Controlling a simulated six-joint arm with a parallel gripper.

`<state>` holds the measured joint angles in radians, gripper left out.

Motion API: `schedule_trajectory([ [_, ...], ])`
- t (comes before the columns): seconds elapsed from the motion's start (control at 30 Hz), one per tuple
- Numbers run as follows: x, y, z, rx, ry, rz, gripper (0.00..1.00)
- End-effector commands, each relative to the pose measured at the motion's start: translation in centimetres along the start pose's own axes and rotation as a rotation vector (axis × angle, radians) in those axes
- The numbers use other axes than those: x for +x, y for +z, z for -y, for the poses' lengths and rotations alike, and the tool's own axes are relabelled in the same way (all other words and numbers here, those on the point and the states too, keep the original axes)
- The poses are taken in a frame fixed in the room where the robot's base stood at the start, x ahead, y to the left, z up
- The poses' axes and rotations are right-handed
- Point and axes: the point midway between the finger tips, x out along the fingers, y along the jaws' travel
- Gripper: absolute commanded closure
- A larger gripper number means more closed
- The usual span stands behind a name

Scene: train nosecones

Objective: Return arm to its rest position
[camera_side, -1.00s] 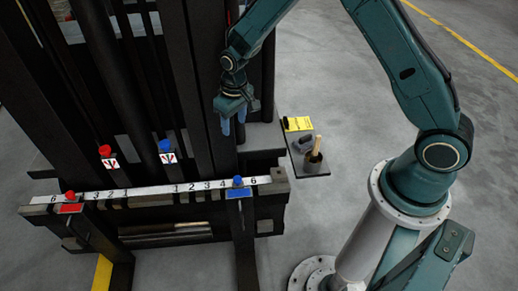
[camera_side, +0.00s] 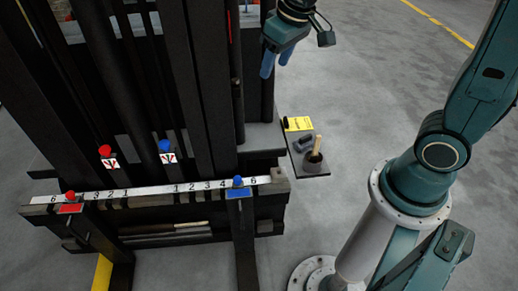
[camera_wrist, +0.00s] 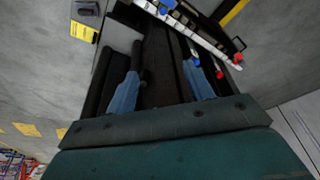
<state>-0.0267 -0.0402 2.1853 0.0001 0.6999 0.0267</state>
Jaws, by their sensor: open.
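My gripper (camera_side: 278,60) hangs at the top of the side view, right of the dark upright frame (camera_side: 205,80) and above the small shelf. Its two blue fingers point down, apart and empty. In the wrist view my gripper (camera_wrist: 160,92) shows both blue fingers spread wide, with dark beams of the frame behind the gap. The fingers appear clear of the frame in the side view.
A numbered white scale (camera_side: 150,190) runs along the frame's front beam, with red (camera_side: 70,196) and blue (camera_side: 238,181) knobs.

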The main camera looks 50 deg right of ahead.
Motion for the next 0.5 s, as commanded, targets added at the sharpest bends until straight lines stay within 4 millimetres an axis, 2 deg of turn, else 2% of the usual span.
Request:
schedule_trajectory([
  [0.03,-1.1,0.7,-0.1,0.0,0.0,-0.015,0.48],
  [0.2,-3.9,3.2,-0.3,0.0,0.001,-0.051,0.48],
  [0.5,-7.7,8.0,-0.6,-0.001,0.003,-0.116,0.48],
])
